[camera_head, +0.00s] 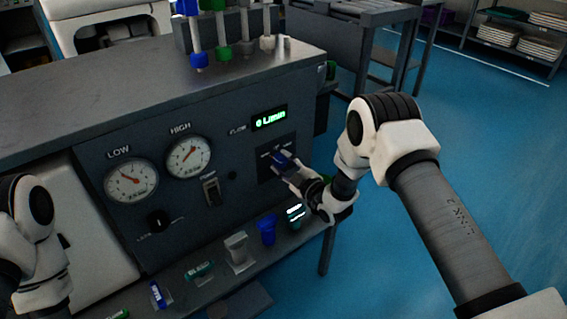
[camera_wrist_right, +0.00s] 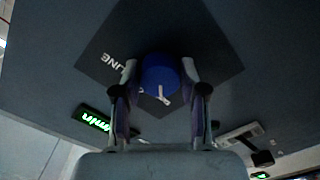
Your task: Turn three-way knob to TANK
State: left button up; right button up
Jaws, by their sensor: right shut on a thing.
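A blue round knob (camera_head: 281,157) is on a dark square plate at the right of the panel front, below the green display. In the right wrist view the knob (camera_wrist_right: 158,74) shows a white pointer mark pointing to the bottom of the picture, slightly right. White lettering that seems to read LINE is on the plate (camera_wrist_right: 108,62); I cannot read TANK. My right gripper (camera_head: 287,167) is shut on the knob, a finger on each side, as the right wrist view (camera_wrist_right: 160,78) also shows. Of my left arm only links show at the left edge; its gripper is out of view.
The grey panel (camera_head: 237,205) has two dial gauges (camera_head: 131,179) (camera_head: 188,157), a switch (camera_head: 212,191) and a black knob (camera_head: 158,221). A ledge below holds several small fittings, including a blue one (camera_head: 267,229). Colored tubes stand above.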

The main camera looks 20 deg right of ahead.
jog(key=shift+n, duration=0.3)
jog(key=o, duration=1.1)
jog(key=shift+o, duration=0.2)
jog(key=v, duration=1.2)
